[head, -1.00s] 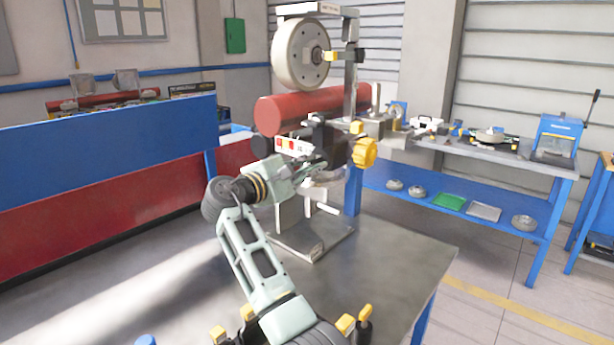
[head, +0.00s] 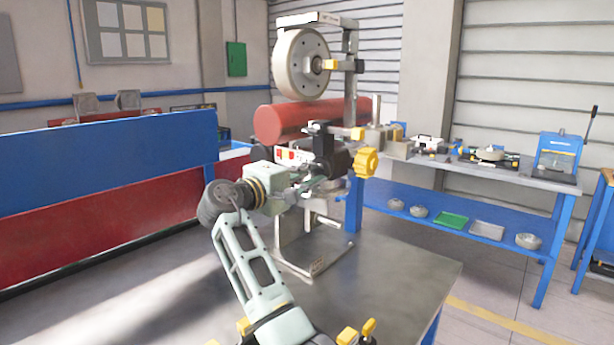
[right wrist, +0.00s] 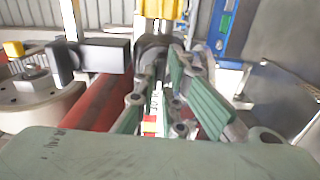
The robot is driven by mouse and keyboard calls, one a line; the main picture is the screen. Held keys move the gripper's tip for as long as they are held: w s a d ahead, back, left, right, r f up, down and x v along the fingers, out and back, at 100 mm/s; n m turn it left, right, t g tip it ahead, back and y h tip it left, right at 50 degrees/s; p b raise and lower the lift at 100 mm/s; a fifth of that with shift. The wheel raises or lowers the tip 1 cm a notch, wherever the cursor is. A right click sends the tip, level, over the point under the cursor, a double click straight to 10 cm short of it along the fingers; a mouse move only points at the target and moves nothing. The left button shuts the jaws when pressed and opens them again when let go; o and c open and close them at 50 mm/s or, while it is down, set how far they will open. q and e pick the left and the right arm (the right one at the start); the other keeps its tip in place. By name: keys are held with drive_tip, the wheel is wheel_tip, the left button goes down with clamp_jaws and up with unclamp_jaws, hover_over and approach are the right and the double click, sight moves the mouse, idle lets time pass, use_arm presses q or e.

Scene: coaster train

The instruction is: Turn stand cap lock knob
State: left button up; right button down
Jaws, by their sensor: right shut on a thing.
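The stand (head: 292,245) stands upright on the grey bench, with a black clamp block (head: 322,142) and a yellow lobed knob (head: 366,162) on its right side. My right gripper (head: 325,178) comes in from the left, just below the black block. In the right wrist view its green-padded fingers (right wrist: 172,85) are closed around a dark part, which I take for the cap lock knob (right wrist: 154,46); the fingers hide much of it. A yellow part (right wrist: 160,9) shows just beyond. My left gripper is out of view.
A pale wheel (head: 301,64) hangs on the frame above, and a red roller (head: 298,120) lies behind the stand. A blue and red partition (head: 100,185) is at left. A back workbench (head: 500,172) carries several tools. The front right of the bench is clear.

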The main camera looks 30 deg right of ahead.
drive_tip(key=shift+f, duration=0.1)
drive_tip(key=c, duration=1.8)
unclamp_jaws()
drive_tip(key=shift+c, duration=0.2)
drive_tip(key=shift+a, duration=0.1)
drive_tip(key=v, duration=1.2)
